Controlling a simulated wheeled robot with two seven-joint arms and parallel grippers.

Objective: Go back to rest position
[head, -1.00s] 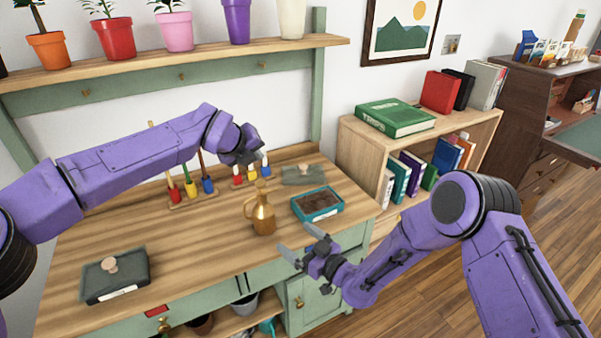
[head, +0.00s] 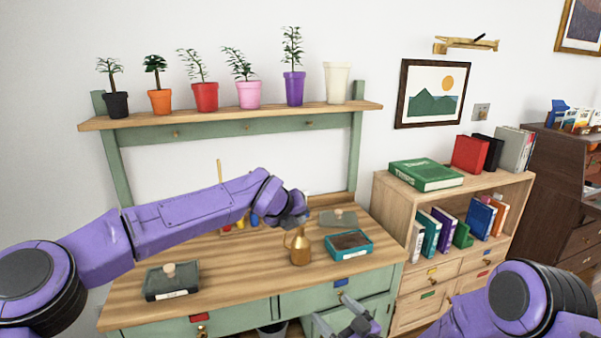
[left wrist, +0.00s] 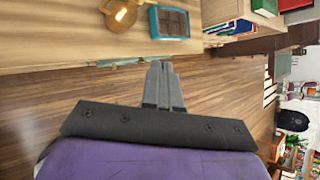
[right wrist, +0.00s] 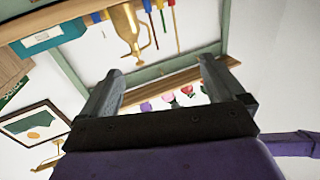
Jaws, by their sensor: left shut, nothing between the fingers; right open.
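My left gripper (head: 296,213) is shut and empty. In the head view it appears over the workbench, just above the brass watering can, at the end of my arm reaching in from the left. In the left wrist view its two fingers (left wrist: 163,85) are pressed together with nothing between them. My right gripper (head: 343,318) is low at the bottom of the head view, in front of the workbench's front edge. In the right wrist view its fingers (right wrist: 158,75) are wide apart and empty.
The workbench (head: 225,289) carries the brass watering can (head: 300,250), a teal soil tray (head: 349,245) and a dark lidded tray (head: 171,281). A shelf (head: 235,116) with several pots is above. A bookcase (head: 410,272) stands to the right.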

